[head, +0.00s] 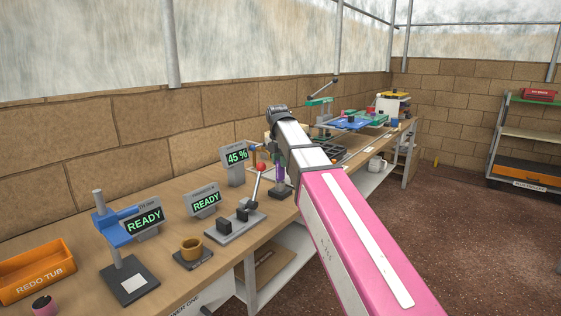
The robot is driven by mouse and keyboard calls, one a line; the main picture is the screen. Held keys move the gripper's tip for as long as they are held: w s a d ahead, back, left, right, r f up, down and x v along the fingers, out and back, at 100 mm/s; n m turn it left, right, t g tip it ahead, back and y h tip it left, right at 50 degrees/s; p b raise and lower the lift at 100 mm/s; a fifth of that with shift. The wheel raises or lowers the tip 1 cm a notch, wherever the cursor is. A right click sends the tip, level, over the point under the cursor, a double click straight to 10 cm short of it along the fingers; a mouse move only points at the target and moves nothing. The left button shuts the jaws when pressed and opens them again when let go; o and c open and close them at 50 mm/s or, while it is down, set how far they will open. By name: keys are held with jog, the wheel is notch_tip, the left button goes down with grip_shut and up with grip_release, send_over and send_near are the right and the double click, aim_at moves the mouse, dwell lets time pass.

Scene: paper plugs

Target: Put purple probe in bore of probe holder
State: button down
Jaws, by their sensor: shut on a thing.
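The purple probe (280,174) is upright and small in the head view, just left of my arm. A dark block, which looks like the probe holder (280,192), stands on the bench directly below it. My gripper (277,160) points down beneath the dark wrist joint and is mostly hidden by my arm; it is shut on the purple probe. I cannot tell whether the probe's lower end is inside the bore or just above it. The bore itself does not show.
Left of the holder are a lever with a red ball (260,167), a 45 % display (236,167), two READY displays (143,220), a brown cup (191,248) and an orange REDO TUB (36,272). More equipment (355,122) fills the far bench. A brick wall runs behind.

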jog(key=c, duration=0.9)
grip_release()
notch_tip(320, 180, up, 12)
jog(key=shift+s+a, duration=0.35)
jog(key=shift+s, duration=0.1)
